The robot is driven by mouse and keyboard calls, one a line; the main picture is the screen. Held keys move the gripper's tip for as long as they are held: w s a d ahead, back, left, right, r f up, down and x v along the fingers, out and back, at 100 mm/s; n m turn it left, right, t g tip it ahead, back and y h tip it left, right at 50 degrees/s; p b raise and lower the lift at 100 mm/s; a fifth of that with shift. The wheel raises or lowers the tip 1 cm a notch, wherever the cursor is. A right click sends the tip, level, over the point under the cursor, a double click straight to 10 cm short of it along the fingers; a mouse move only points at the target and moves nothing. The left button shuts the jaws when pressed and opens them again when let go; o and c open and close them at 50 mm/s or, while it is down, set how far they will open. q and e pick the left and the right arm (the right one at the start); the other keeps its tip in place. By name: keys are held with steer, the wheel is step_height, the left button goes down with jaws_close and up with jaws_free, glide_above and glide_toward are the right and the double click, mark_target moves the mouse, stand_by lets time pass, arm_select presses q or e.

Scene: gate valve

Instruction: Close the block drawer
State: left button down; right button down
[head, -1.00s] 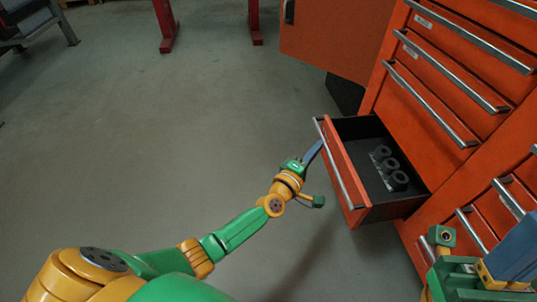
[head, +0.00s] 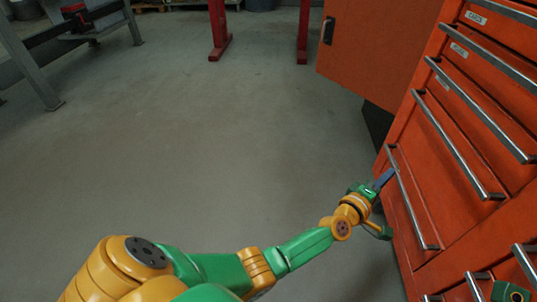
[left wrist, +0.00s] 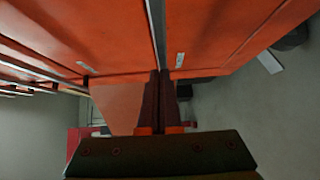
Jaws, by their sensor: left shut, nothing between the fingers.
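The block drawer (head: 424,205) is the low orange drawer with a long metal handle (head: 413,200) in the head view. Its front looks flush with the cabinet, and its inside and the blocks are hidden. My left gripper (head: 384,179) is shut and empty, with its blue fingertips at the left part of the drawer front, by the handle; contact is hard to tell. In the left wrist view the shut fingers (left wrist: 158,105) point at orange fronts and a metal bar handle (left wrist: 157,30). My right gripper's fingers are not visible.
The orange cabinet (head: 455,130) has more closed drawers above and beside, with protruding metal handles. An orange panel (head: 370,50) stands out at the back. Red posts (head: 218,30) and a grey frame (head: 45,95) are far off. The grey floor on the left is clear.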

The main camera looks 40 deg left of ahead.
arm_select(q)
steer(key=shift+w+d+r, duration=0.15)
steer(key=shift+w+d, duration=0.1)
steer(key=shift+d, duration=0.1)
steer(key=shift+d+r, duration=0.1)
steer(key=shift+r, duration=0.05)
stand_by(0.3)
